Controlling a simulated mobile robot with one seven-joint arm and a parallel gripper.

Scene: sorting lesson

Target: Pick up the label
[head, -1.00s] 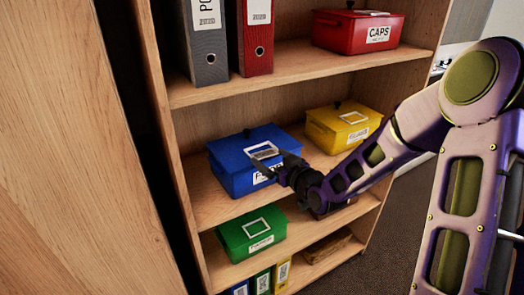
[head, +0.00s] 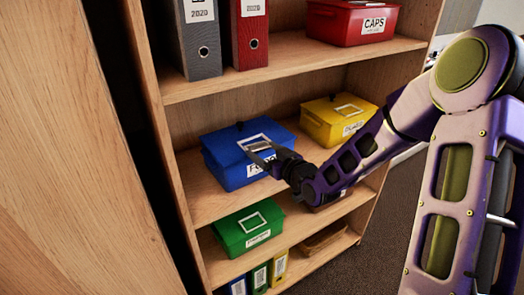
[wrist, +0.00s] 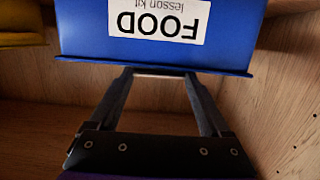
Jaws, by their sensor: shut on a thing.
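The label (head: 259,146) is a small pale card at the lid of the blue box (head: 222,168). My gripper (head: 261,152) is shut on it, with one finger at each side. In the wrist view the label (wrist: 160,73) shows almost edge-on as a thin light strip between the fingertips. The blue box's front (wrist: 85,30) carries a white FOOD sticker (wrist: 160,20), upside down in that view. A white rectangular frame is on the box's lid, partly hidden by the label and gripper. I cannot tell whether the label still touches the lid.
A yellow box (head: 325,125) stands right of the blue one on the same shelf. A green box (head: 235,235) is on the shelf below. A red CAPS box (head: 345,28) and binders (head: 250,35) stand above. The shelf's side panels (head: 160,140) bound the space.

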